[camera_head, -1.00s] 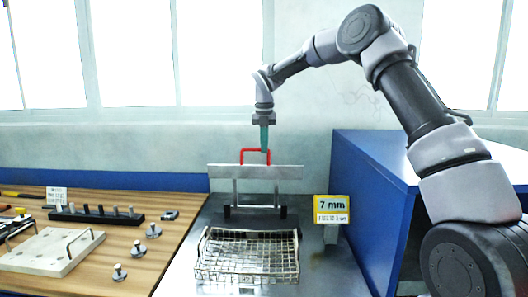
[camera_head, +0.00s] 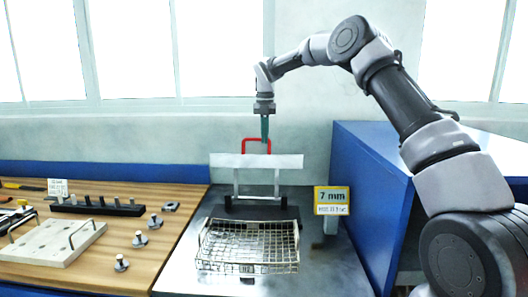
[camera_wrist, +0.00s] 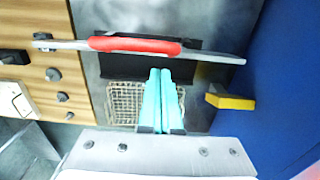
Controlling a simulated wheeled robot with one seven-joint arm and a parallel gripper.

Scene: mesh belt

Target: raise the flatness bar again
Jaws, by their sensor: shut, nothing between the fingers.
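The flatness bar is a pale grey plate (camera_head: 230,161) on two thin uprights, with a red loop handle (camera_head: 244,147) on top. It stands upright behind the wire mesh tray (camera_head: 247,268). My gripper (camera_head: 265,138) points down at the handle, its teal fingers shut together and overlapping the loop's top. In the wrist view the shut fingertips (camera_wrist: 160,72) lie just below the red handle (camera_wrist: 130,45), near its right half, and the bar (camera_wrist: 215,56) crosses above. I cannot tell whether the fingers touch the handle. Nothing shows between them.
A yellow-edged "7 mm" sign (camera_head: 332,200) stands right of the bar, beside a blue cabinet (camera_head: 375,180). A wooden table (camera_head: 115,255) on the left holds metal pegs, a black rack (camera_head: 97,207) and a pale block (camera_head: 50,243).

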